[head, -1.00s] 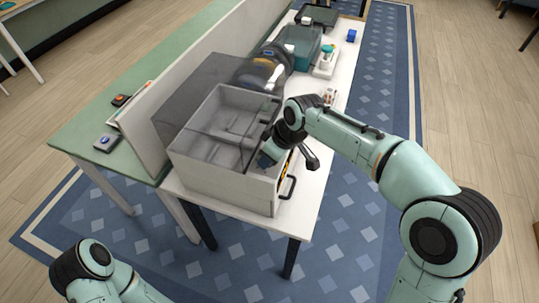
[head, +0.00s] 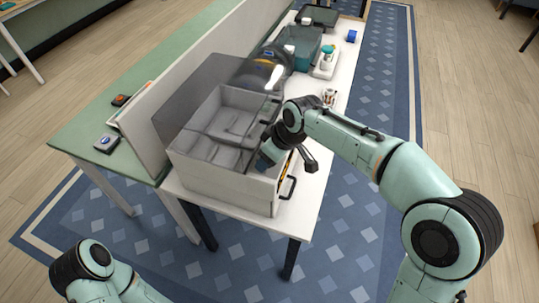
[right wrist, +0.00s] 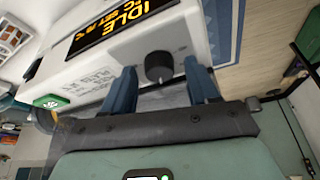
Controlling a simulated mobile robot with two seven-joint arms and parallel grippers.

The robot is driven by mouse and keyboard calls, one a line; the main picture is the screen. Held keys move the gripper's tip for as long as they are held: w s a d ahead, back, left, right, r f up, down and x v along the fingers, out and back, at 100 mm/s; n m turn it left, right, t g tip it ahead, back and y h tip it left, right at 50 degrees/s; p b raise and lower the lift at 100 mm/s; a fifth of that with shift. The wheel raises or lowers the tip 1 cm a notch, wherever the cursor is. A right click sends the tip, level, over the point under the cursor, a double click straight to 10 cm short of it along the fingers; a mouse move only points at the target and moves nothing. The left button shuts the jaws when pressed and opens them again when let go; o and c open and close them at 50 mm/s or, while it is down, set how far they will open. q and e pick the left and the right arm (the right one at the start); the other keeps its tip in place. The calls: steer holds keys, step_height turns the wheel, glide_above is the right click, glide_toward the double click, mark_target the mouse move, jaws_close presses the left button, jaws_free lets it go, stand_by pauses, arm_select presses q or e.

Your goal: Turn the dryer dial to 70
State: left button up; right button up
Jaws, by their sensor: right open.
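The dryer (head: 222,182) is a pale box with a clear top at the near end of the white table. Its dial (right wrist: 158,66) is a dark round knob on the panel in the right wrist view. Next to it is a display (right wrist: 118,22) with orange text reading IDLE and a SET line; the set number is not legible. My right gripper (right wrist: 160,76) is open, its two blue fingers on either side of the dial with gaps showing. In the head view it is at the dryer's right face, where the dial is hidden. My left gripper is out of view.
A green button (right wrist: 47,102) sits on the panel's left side. Patterned carpet (head: 365,220) lies clear right of the table.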

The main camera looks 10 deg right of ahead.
steer(key=p+v, duration=0.1)
steer(key=v, duration=1.2)
steer(key=shift+d+r, duration=0.15)
steer(key=shift+s, duration=0.1)
